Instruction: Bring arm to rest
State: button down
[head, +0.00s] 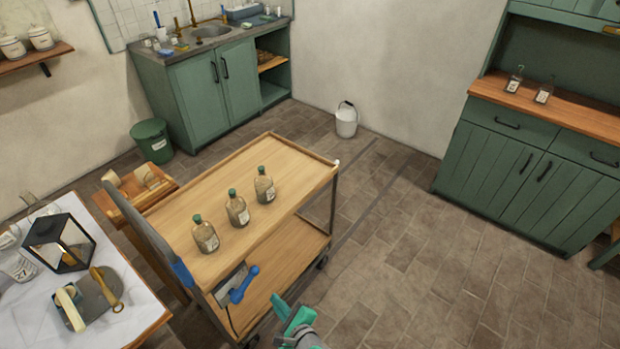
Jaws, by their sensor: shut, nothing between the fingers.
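My gripper (297,322) shows at the bottom edge of the head view, teal and grey, to the right of the wooden cart's (180,206) near corner. It is shut and holds nothing. It appears apart from the cart, over the floor. Most of my arm is out of the frame.
Three green-capped bottles (237,208) stand on the cart top. A white table (40,318) with a lantern (60,243) is at lower left. Green cabinets (528,170) stand at right, a sink counter (205,85) at the back. A white bucket (346,122) sits by the wall. Floor at right is clear.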

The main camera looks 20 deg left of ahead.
jog(key=s+d+n+t+h, duration=0.3)
jog(key=s+d+n+h, duration=0.4)
jog(key=s+d, duration=0.65)
jog(key=s+d+r+n+t+h, duration=0.1)
jog(key=s+d+r+n+t, duration=0.1)
jog(key=s+r+n, duration=0.4)
jog(key=s+d+r+n+t+h, duration=0.1)
jog(key=s+d+r+n, duration=0.3)
jog(key=r, duration=0.6)
jog(key=shift+s+d+r+n+t+h, duration=0.3)
jog(key=shift+s+r+n+t, duration=0.1)
jog(key=shift+s+n, duration=0.65)
